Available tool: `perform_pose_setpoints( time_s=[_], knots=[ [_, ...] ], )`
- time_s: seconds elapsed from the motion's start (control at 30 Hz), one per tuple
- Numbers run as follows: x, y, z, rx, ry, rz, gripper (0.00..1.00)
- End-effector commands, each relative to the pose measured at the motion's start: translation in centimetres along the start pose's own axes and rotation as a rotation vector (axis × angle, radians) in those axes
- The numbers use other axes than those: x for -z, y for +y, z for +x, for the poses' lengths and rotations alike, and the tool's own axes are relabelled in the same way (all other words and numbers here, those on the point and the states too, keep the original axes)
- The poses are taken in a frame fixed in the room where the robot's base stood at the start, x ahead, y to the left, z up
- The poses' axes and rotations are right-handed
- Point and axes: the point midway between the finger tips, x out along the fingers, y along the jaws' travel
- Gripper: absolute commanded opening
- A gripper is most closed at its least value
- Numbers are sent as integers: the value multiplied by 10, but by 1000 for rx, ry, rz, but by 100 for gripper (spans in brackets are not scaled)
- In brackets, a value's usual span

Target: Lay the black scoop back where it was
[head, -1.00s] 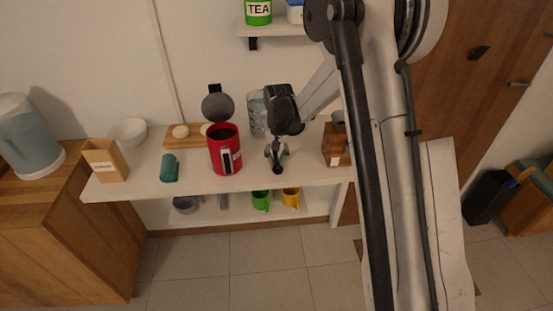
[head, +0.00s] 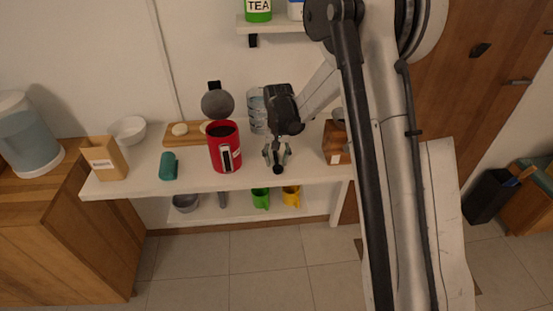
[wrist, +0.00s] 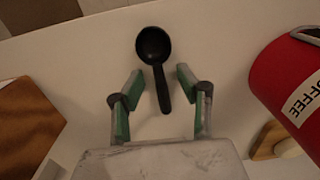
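The black scoop (wrist: 156,55) lies on the white shelf top, its round bowl toward the front edge and its handle pointing back between my fingers. In the head view only its dark bowl (head: 278,170) shows clearly, just below the fingertips. My gripper (head: 277,152) is open above the shelf, right of the red coffee canister (head: 225,148). In the wrist view my gripper (wrist: 160,80) has its green-padded fingers spread on both sides of the handle, with a gap on each side.
The red canister, its grey lid open, stands close by. A wooden box (head: 336,144) stands to the right and a glass jar (head: 257,112) behind. A teal object (head: 168,167) and a paper bag (head: 105,160) stand further left. The front shelf strip (head: 205,182) is clear.

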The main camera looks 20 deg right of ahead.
Motion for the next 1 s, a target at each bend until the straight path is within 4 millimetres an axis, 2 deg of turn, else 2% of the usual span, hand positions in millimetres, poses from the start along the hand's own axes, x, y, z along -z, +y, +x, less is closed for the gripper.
perform_pose_setpoints(
  time_s=[0.17, 0.27, 0.7, 0.83, 1.0],
  knots=[
    [0, 0, -3, 0, 0, 0, 35],
    [0, 0, -12, 0, 0, 0, 35],
    [0, 0, -93, 0, 0, 0, 35],
    [0, 0, -109, 0, 0, 0, 35],
    [0, 0, -119, 0, 0, 0, 35]
  ],
)
